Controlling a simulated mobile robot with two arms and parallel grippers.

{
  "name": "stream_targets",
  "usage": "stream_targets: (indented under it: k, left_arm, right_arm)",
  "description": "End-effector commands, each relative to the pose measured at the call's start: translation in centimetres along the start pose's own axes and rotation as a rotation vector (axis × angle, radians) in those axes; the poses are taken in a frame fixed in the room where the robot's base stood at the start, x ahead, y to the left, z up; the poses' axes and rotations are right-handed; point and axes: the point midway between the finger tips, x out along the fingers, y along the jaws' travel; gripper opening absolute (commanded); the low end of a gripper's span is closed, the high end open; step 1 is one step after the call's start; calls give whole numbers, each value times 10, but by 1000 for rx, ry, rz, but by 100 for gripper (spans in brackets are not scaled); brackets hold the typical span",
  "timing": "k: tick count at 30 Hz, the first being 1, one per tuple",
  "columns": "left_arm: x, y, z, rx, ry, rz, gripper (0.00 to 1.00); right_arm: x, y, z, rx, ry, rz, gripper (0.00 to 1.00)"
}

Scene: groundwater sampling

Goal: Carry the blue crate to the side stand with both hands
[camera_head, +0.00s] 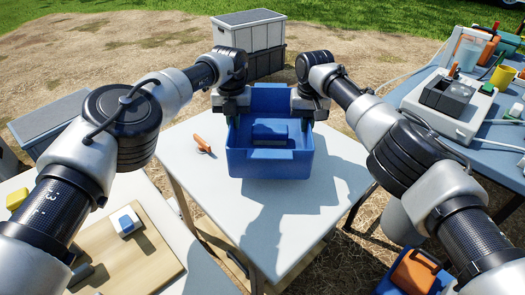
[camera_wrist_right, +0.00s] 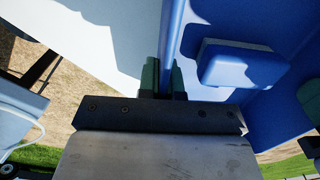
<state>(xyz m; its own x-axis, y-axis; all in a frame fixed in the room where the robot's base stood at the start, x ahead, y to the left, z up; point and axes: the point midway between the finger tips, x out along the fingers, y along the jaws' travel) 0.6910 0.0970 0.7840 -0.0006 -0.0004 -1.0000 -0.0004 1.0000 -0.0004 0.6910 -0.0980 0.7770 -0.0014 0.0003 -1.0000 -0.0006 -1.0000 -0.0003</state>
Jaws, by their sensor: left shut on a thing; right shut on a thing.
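The blue crate (camera_head: 270,165) is in the middle of the head view, upright, over the white-topped stand (camera_head: 190,180). Its visible inside holds a blue block-like part and no loose things that I can make out. My left gripper (camera_head: 233,119) is shut on the crate's left side wall. My right gripper (camera_head: 305,119) is shut on its right side wall. In the right wrist view the greenish fingertips (camera_wrist_right: 164,77) pinch the thin blue wall of the crate (camera_wrist_right: 215,30). I cannot tell whether the crate's bottom touches the white top.
An orange tool (camera_head: 203,144) lies on the white top left of the crate. A wooden board (camera_head: 150,255) with a blue-and-white block is at lower left. A grey-white box (camera_head: 250,35) stands behind. A cluttered blue table (camera_head: 505,100) is at right. The white top's front is clear.

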Motion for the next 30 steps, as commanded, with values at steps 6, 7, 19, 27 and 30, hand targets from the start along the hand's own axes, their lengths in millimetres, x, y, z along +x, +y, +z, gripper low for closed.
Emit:
stream_targets:
  k: [6, 7, 19, 27, 30]
  left_arm:
    - [5, 4, 1, -7, -2, 5, 0]
    - [6, 4, 1, -7, -2, 5, 0]
    - [31, 4, 1, -7, -2, 5, 0]
    - [48, 4, 1, -7, -2, 5, 0]
    - [48, 4, 1, -7, -1, 5, 11]
  right_arm:
    - [5, 4, -1, 8, 0, 5, 0]
    - [7, 4, -1, 8, 0, 5, 0]
    - [31, 4, -1, 8, 0, 5, 0]
    - [49, 4, -1, 8, 0, 5, 0]
    - [49, 4, -1, 8, -1, 6, 11]
